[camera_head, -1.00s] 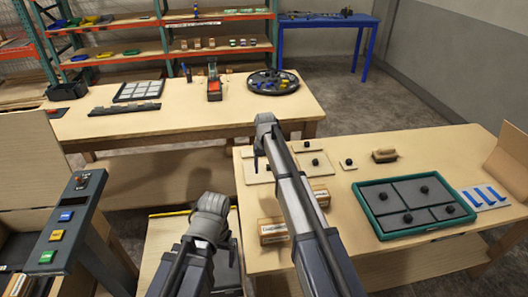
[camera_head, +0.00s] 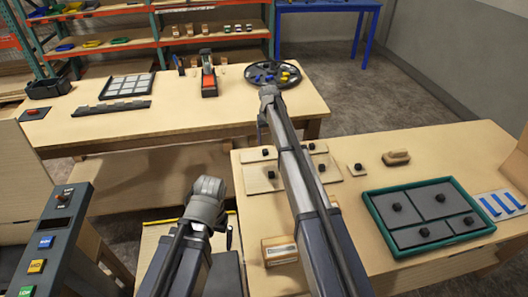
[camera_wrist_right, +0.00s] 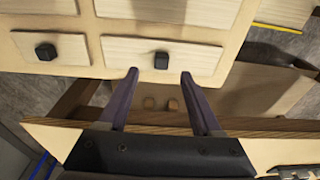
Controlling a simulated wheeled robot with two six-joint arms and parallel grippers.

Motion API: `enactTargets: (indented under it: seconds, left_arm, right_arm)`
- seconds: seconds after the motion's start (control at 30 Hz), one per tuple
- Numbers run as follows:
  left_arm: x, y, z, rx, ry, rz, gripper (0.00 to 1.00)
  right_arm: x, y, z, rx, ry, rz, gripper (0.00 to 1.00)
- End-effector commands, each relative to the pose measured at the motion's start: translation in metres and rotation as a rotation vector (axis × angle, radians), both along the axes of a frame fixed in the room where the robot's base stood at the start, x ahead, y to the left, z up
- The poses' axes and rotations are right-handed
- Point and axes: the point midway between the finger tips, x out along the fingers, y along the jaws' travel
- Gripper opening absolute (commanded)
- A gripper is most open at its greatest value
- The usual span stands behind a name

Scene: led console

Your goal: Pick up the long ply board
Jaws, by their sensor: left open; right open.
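Light ply boards with black knobs lie on the right table. One long ply board (camera_wrist_right: 200,61) lies at the table edge in the right wrist view. It is also partly seen left of my right arm in the head view (camera_head: 252,155). A second wide board (camera_wrist_right: 190,12) is cut off at the top of the wrist view, so I cannot tell which is longer. My right gripper (camera_wrist_right: 160,73) is open and empty, its fingertips around the first board's knob in the picture; contact is not visible. My left gripper (camera_head: 229,237) is open, low by the table's left side, mostly hidden.
A green-rimmed tray (camera_head: 377,213) with grey knobbed panels lies on the right table (camera_head: 440,155). A wooden block (camera_head: 396,158) lies behind it. A labelled box (camera_head: 278,250) stands at the front. The far table (camera_head: 185,115) holds a round black tray (camera_head: 272,74).

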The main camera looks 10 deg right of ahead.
Motion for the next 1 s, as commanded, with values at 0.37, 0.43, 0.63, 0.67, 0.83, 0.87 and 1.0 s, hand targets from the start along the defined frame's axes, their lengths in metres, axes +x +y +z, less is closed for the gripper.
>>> enactTargets:
  seconds: [0.37,0.43,0.63,0.67,0.83,0.87,1.0]
  left_arm:
    - [0.0,0.0,-0.024,0.0,0.0,0.0,1.0]
    - [0.0,0.0,-0.028,0.0,0.0,0.0,1.0]
    - [0.0,0.0,-0.027,0.0,0.0,0.0,1.0]
    - [0.0,0.0,-0.029,0.0,0.0,0.0,1.0]
    - [0.0,0.0,-0.043,0.0,0.0,0.0,1.0]
    - [0.0,0.0,-0.047,0.0,0.0,0.0,1.0]
    - [0.0,0.0,-0.065,0.0,0.0,0.0,1.0]
  right_arm:
    - [0.003,0.0,-0.024,0.0,0.0,0.0,0.66]
    - [0.004,0.001,-0.028,0.0,0.0,0.0,0.66]
    - [0.005,0.001,-0.027,0.0,0.0,0.0,0.66]
    - [0.005,0.001,-0.029,0.0,0.0,0.0,0.66]
    - [0.011,0.002,-0.043,0.0,0.0,0.0,0.66]
    - [0.012,0.002,-0.047,0.0,0.0,0.0,0.66]
    - [0.019,0.004,-0.065,0.0,0.0,0.0,0.66]
